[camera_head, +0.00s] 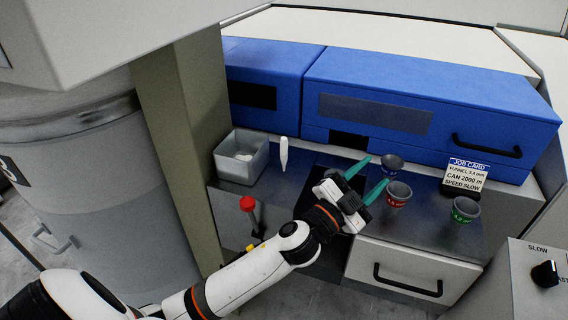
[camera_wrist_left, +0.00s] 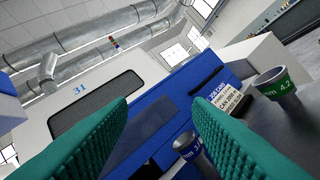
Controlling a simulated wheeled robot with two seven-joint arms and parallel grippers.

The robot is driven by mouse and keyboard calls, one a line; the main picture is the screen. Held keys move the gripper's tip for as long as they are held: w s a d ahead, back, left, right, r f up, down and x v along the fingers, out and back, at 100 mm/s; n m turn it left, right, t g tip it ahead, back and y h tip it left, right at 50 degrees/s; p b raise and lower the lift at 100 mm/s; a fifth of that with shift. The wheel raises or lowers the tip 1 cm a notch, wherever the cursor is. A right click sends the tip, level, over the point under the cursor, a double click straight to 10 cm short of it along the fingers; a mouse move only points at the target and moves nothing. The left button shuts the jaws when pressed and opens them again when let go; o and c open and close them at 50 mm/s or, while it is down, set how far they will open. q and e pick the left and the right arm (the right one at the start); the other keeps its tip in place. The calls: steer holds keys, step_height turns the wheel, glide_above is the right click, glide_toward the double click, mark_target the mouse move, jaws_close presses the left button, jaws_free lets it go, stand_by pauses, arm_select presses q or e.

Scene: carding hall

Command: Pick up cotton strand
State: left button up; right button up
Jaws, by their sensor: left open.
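A slim white upright piece (camera_head: 284,155) stands on the worktop beside the grey bin; it may be the cotton strand, but I cannot tell for sure. My left gripper (camera_head: 379,169) is open, with teal fingers apart and nothing seen between them. It is over the worktop, well to the right of the white piece and close to the blue-banded and red-banded funnels. In the left wrist view both teal fingers (camera_wrist_left: 160,135) show wide apart, and the white piece is not in that view. My right gripper is not in view.
A grey bin (camera_head: 257,157) with pale contents stands at left. A blue-banded funnel (camera_head: 392,165), a red-banded funnel (camera_head: 398,196) and a green-banded funnel (camera_head: 464,210) stand at right near a job card (camera_head: 465,174). A red-knobbed lever (camera_head: 248,204) rises in front. The blue machine housing (camera_head: 430,95) closes the back.

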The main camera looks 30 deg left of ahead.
arm_select(q)
steer(key=d+r+m+g+h, duration=0.5)
steer(key=d+m+g+h, duration=0.15)
steer(key=m+h, duration=0.55)
steer(key=m+g+y, duration=0.5)
steer(key=g+y, duration=0.8)
steer(key=y, duration=0.6)
glide_above(281, 141)
steer(key=s, duration=0.1)
steer(key=f, duration=0.6)
steer(key=shift+w+f, duration=0.4)
steer(key=shift+t, duration=0.25)
steer(key=f, duration=0.2)
steer(key=w+f, duration=0.1)
steer(key=f+p, duration=0.1)
steer(key=f, duration=0.1)
steer(key=shift+w+f, duration=0.25)
steer(key=shift+f, duration=0.1)
jaws_close()
